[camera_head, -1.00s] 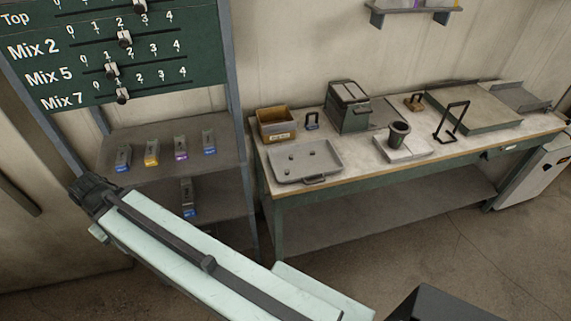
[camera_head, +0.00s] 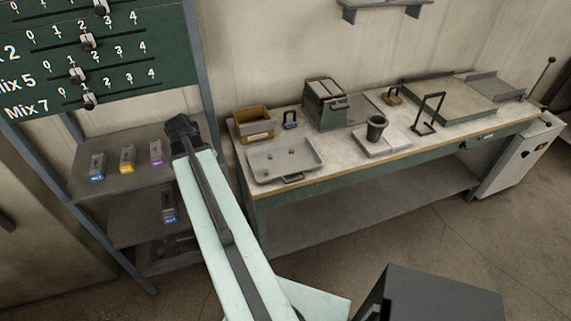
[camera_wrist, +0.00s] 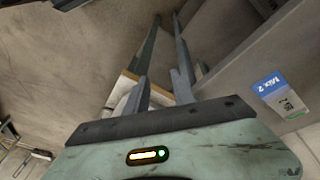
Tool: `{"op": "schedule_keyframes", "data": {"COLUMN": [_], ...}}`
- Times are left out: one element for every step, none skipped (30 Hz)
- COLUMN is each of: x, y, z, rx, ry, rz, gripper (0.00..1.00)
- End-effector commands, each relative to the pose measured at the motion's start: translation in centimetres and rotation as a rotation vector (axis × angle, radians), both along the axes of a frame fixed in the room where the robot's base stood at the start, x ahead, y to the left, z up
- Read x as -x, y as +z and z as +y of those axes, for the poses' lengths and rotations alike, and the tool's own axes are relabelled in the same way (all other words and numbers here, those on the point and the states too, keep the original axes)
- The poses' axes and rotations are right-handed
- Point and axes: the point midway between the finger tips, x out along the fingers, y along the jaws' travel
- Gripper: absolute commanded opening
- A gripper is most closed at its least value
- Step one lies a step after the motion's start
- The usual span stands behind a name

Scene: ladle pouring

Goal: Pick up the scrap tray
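The scrap tray (camera_head: 272,172) looks to be the shallow grey tray at the bench's near left corner. It lies flat, with a dark handle (camera_head: 293,178) on its front side and a few small lumps inside. My gripper (camera_wrist: 160,78) shows in the wrist view with its two fingers apart and nothing between them. In the head view my arm reaches up to the left of the tray, apart from it; the fingers cannot be made out there.
A brown bin (camera_head: 253,123) stands behind the tray. A grey-green machine (camera_head: 325,104) and a dark cup (camera_head: 376,128) are farther right on the bench (camera_head: 340,160). The shelf rack (camera_head: 100,186) at left holds small labelled boxes, one (camera_wrist: 281,98) close in the wrist view.

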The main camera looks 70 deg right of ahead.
Motion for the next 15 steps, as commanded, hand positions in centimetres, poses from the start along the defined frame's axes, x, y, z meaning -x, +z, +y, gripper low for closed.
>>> {"op": "schedule_keyframes", "data": {"x": [4.0, 6.1, 8.9, 10.8, 12.7, 14.8, 16.1, 17.2, 18.4, 19.1, 19.6, 19.9, 20.0, 20.1, 20.1], "y": [-0.2, -0.2, -0.1, -0.1, -0.1, 0.0, 0.0, 0.1, 0.1, 0.1, 0.2, 0.2, 0.2, 0.2, 0.1], "z": [-4.1, -6.0, -8.2, -9.5, -10.7, -11.9, -12.6, -13.2, -13.8, -14.1, -14.3, -14.4, -14.5, -14.5, -14.5], "rx": [0.034, 0.056, 0.084, 0.103, 0.12, 0.141, 0.154, 0.165, 0.177, 0.184, 0.189, 0.192, 0.194, 0.195, 0.195], "ry": [-0.17, -0.264, -0.377, -0.454, -0.522, -0.602, -0.651, -0.691, -0.734, -0.757, -0.773, -0.788, -0.793, -0.795, -0.795], "rz": [-0.006, -0.01, -0.015, -0.018, -0.02, -0.022, -0.025, -0.026, -0.026, -0.028, -0.028, -0.029, -0.03, -0.03, -0.03], "gripper": [0.29, 0.29, 0.29, 0.29, 0.29, 0.29, 0.29, 0.29, 0.29, 0.29, 0.29, 0.29, 0.29, 0.29, 0.29]}}
